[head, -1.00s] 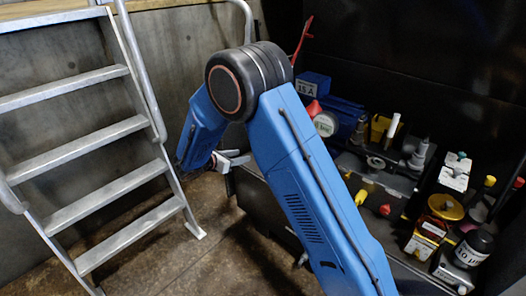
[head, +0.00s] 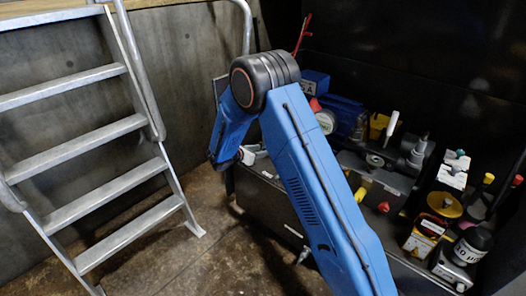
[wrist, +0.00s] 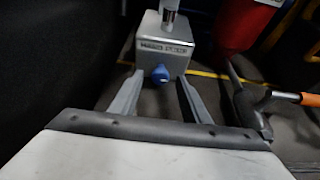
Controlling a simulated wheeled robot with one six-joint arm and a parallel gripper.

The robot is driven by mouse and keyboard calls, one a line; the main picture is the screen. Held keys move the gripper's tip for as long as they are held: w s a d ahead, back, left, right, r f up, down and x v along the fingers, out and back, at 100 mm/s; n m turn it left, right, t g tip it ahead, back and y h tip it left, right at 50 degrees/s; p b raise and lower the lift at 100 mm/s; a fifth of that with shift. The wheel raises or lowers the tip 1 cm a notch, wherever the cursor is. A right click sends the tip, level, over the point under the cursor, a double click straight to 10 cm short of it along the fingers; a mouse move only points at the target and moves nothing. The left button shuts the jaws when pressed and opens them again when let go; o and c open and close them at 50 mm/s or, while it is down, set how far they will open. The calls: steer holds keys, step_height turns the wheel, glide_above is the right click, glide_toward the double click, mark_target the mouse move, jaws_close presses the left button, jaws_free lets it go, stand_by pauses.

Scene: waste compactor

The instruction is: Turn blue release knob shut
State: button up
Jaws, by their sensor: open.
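The blue release knob (wrist: 160,74) sits low on the front face of a grey metal block (wrist: 150,45) in the wrist view. Dark lettering runs across the block above the knob, too blurred to read surely. My gripper (wrist: 154,80) is open, its two grey fingers pointing at the block with the knob between their lines, a little beyond the tips. Nothing is held. In the head view my blue arm hides the knob and most of my gripper; only a pale part of the gripper (head: 252,155) shows beside the arm.
An orange-handled tool (wrist: 285,97) and a red object (wrist: 245,25) lie to the right in the wrist view. In the head view, a metal ladder (head: 90,150) stands left, and a bench crowded with valves and a yellow-lidded can (head: 444,205) stands right. The floor (head: 215,245) between is clear.

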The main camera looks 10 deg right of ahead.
steer(key=shift+x, duration=1.2)
steer(key=shift+c, duration=0.5)
steer(key=c, duration=0.9)
steer(key=shift+w+a+n+g+h, duration=0.1)
steer(key=shift+n+g+h, duration=0.35)
steer(key=shift+n, duration=0.5)
steer(key=shift+w+a+n+g+h, duration=0.1)
steer(key=shift+n+g+h, duration=0.35)
steer(key=shift+n, duration=0.5)
steer(key=o, duration=1)
